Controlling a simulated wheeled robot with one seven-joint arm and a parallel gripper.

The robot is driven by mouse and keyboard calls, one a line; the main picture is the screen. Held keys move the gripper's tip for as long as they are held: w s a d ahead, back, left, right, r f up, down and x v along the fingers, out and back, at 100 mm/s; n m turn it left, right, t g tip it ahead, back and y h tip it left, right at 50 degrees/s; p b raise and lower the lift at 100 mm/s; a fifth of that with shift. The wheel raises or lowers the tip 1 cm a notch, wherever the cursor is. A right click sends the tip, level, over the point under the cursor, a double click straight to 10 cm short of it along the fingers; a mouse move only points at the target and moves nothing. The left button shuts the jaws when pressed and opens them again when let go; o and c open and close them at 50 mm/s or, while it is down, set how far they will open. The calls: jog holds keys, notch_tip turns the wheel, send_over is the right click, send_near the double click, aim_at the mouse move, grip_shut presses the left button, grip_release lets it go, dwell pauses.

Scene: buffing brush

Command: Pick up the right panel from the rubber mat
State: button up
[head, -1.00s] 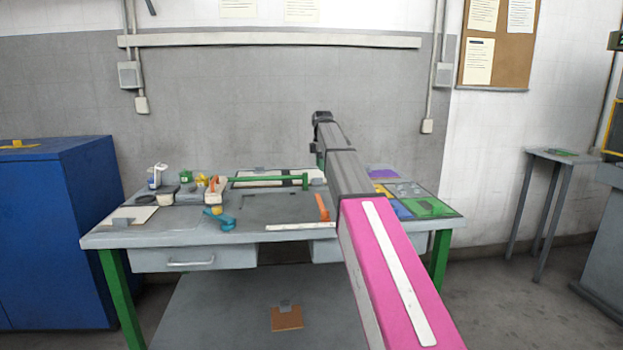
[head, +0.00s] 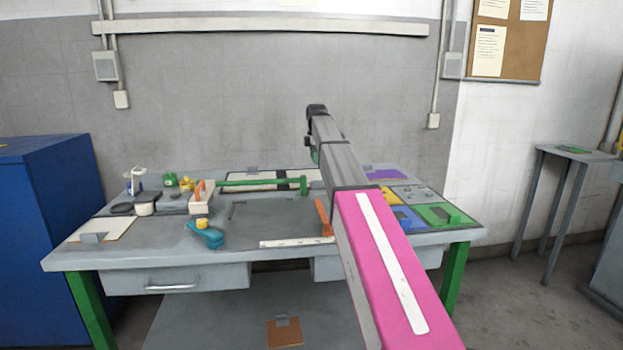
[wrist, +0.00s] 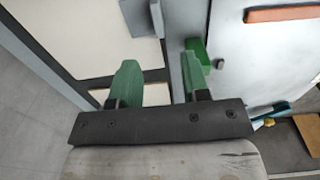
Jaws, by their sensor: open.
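A pale flat board (head: 262,176) lies at the back of the bench in the head view, crossed by a dark strip. In the wrist view pale panels (wrist: 88,38) lie ahead and left of my gripper, parted by a dark line, with a grey block (wrist: 140,18) on one. I cannot tell for sure which is the right panel. My gripper (wrist: 160,80) has green fingers spread apart with nothing held between them; a pale panel shows beyond them. In the head view my arm hides most of the gripper. A grey mat-like area (head: 265,215) covers the bench middle.
A green bar (head: 250,184) spans the back of the bench. An orange-handled tool (head: 323,217) and a white ruler-like strip (head: 297,243) lie near the front. Small containers crowd the left; coloured tiles (head: 405,216) lie right. A blue cabinet (head: 45,240) stands left.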

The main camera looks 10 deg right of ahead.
jog(key=f, duration=1)
jog(key=shift+w+d+f, duration=0.1)
jog(key=shift+w+d, duration=0.05)
jog(key=shift+d, duration=0.05)
grip_shut()
